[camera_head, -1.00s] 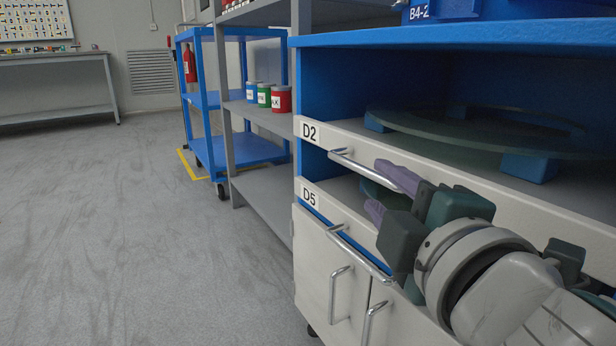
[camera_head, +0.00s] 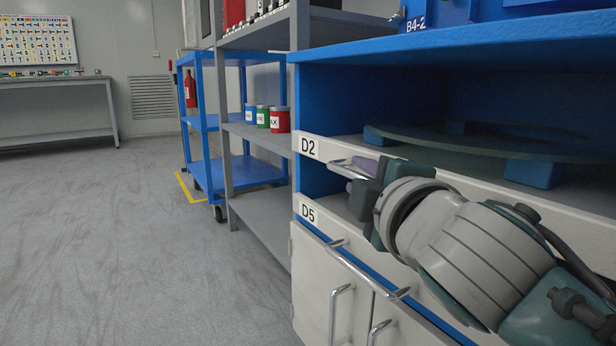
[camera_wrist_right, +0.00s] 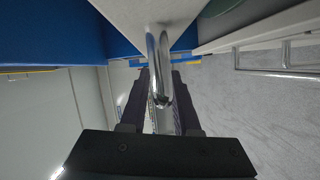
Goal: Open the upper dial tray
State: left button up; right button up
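The upper tray D2 (camera_head: 330,152) has a white front with a chrome bar handle (camera_head: 343,170). It looks level with the lower front D5 (camera_head: 308,213), with no pull-out visible. My right gripper (camera_head: 358,178) is at the D2 handle, one finger above it and one below. In the right wrist view the handle (camera_wrist_right: 158,70) lies between the two dark fingers (camera_wrist_right: 160,95), which sit close on either side; they look shut on it. Part of the handle is hidden by my gripper in the head view. My left gripper is not in view.
A round dial plate (camera_head: 470,143) lies on blue blocks above the D2 front. Cupboard doors with handles (camera_head: 336,310) are below D5. Grey shelving (camera_head: 262,205) with several cans and a blue cart (camera_head: 240,172) stand to the left. The floor (camera_head: 130,240) at left is clear.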

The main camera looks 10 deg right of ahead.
grip_shut()
jog(key=shift+f, duration=0.1)
dwell(1.0)
